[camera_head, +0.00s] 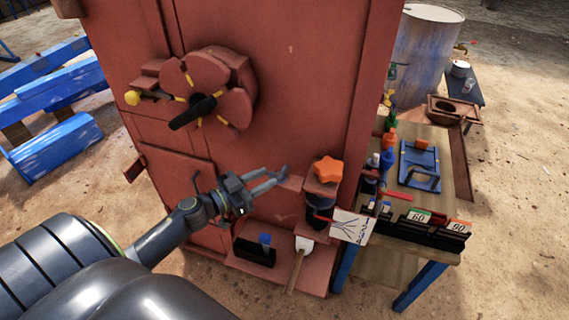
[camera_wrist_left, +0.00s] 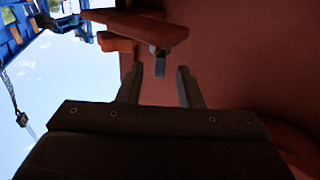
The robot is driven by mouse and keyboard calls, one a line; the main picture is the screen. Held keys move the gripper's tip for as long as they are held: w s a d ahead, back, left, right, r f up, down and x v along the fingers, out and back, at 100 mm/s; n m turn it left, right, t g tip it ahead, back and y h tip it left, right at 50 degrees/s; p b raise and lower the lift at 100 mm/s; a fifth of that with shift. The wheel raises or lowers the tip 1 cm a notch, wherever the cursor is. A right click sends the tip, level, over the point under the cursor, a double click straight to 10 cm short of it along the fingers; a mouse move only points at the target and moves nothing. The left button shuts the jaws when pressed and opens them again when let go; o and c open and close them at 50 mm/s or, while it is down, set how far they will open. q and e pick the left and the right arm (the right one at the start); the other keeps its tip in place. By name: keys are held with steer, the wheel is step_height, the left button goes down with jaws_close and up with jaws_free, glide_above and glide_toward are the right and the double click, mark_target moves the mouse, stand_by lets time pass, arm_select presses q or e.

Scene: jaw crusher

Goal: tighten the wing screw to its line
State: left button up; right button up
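My left gripper (camera_head: 272,180) reaches from the left across the front of the red machine (camera_head: 290,70). In the left wrist view its two fingers (camera_wrist_left: 166,82) stand apart with nothing between them. A small grey piece (camera_wrist_left: 158,62), which looks like the wing screw, hangs from a red bracket (camera_wrist_left: 150,30) just beyond the fingertips. In the head view a small blue-grey piece (camera_head: 282,171) shows at the fingertips; it is too small to tell its wings or any line. My right gripper is not in view.
An orange star knob (camera_head: 327,169) sits on a ledge right of the gripper. A larger red wheel with a black handle (camera_head: 194,113) is above left. A brush (camera_head: 299,260) and a black box (camera_head: 255,251) are below. A crowded side table (camera_head: 443,165) stands right.

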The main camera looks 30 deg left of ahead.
mark_target(289, 166)
arm_select(q)
steer(key=p+x, duration=0.1)
steer(key=x, duration=0.6)
steer(key=shift+w+p, duration=0.1)
steer(key=shift+p, duration=0.2)
steer(key=shift+c, duration=0.3)
jaws_close()
